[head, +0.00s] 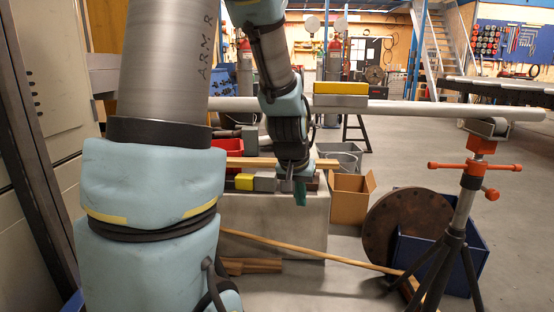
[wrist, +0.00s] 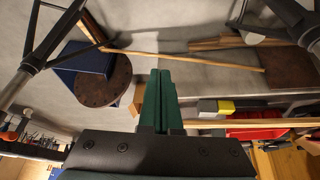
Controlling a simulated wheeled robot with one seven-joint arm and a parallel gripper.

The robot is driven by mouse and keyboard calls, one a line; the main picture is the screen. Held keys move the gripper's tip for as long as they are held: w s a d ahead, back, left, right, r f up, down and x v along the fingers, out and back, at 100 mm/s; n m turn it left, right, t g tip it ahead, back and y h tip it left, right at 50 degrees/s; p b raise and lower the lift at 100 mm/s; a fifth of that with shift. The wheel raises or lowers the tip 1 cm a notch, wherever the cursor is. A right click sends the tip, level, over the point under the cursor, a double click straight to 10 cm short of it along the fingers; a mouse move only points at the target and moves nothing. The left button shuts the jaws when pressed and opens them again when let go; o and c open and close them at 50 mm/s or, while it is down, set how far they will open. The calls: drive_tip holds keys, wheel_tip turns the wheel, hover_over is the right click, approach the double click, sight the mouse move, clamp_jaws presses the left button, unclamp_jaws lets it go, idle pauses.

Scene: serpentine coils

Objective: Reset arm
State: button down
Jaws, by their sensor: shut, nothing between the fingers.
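My gripper (head: 300,190) hangs from my arm near the middle of the head view, fingers pointing down, beside the right end of a pale block-like bench. In the wrist view the two green fingers of my gripper (wrist: 160,75) lie together, shut with nothing between them. My arm is bent, with its large upper part filling the left of the head view.
A long grey pipe (head: 420,107) crosses behind my arm, resting on an orange-topped stand (head: 468,170). A yellow-and-grey block (head: 340,95) sits on the pipe. A cardboard box (head: 350,200), rusty disc (head: 408,228), blue bin (head: 415,250) and wooden broom-like pole (head: 310,252) are on the floor.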

drive_tip(key=s+a+f+n+g+y, duration=0.2)
drive_tip(key=s+a+n+g, duration=0.1)
drive_tip(key=s+a, duration=0.85)
wheel_tip(320, 180, up, 22)
drive_tip(key=w+a+p, duration=0.1)
drive_tip(key=p, duration=2)
drive_tip(key=shift+f, duration=0.15)
